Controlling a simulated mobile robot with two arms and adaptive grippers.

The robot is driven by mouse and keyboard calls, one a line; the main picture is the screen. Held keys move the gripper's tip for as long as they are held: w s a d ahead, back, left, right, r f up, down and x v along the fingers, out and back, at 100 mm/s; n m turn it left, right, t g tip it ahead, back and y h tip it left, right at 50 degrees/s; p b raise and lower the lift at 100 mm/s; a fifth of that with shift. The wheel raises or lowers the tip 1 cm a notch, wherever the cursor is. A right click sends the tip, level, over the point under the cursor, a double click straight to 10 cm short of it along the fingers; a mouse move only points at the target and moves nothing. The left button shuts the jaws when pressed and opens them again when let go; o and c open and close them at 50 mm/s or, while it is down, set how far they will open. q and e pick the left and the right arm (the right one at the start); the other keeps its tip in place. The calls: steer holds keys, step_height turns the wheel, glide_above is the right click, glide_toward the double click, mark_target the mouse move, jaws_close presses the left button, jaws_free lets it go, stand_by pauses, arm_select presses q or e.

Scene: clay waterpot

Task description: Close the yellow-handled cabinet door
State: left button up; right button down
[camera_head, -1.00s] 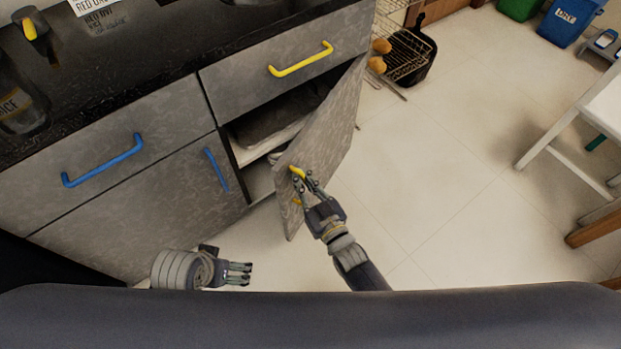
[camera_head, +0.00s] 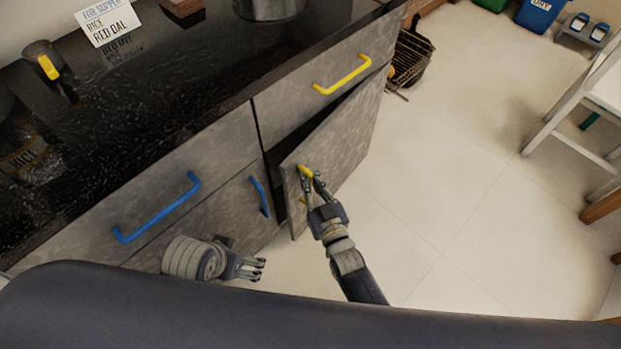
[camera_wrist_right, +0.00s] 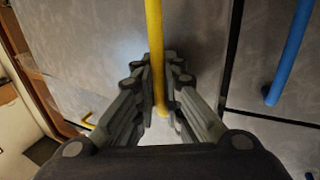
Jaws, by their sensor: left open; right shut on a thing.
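The grey cabinet door (camera_head: 338,142) with the yellow handle (camera_head: 305,171) stands partly open below the yellow-handled drawer. A dark gap shows along its left and top edges. My right gripper (camera_head: 313,184) is shut on the yellow handle; in the right wrist view the yellow handle (camera_wrist_right: 154,50) runs between the fingers (camera_wrist_right: 160,98). My left gripper (camera_head: 254,268) is open and empty, low in front of the blue-handled cabinet door. The inside of the cabinet is mostly hidden by the door.
The drawer above has a yellow handle (camera_head: 342,75). Blue handles (camera_head: 157,207) are on the neighbouring drawer and door. A black rack (camera_head: 411,58) stands on the floor past the cabinet. A white chair (camera_head: 585,105) is at the right. The floor between is clear.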

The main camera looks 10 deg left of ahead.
steer(key=shift+s+a+f, duration=0.2)
steer(key=shift+s+f, duration=0.05)
steer(key=shift+s, duration=0.05)
steer(key=c, duration=2)
jaws_free()
steer(key=shift+r, duration=0.1)
steer(key=shift+w, duration=0.1)
steer(key=v, duration=1.2)
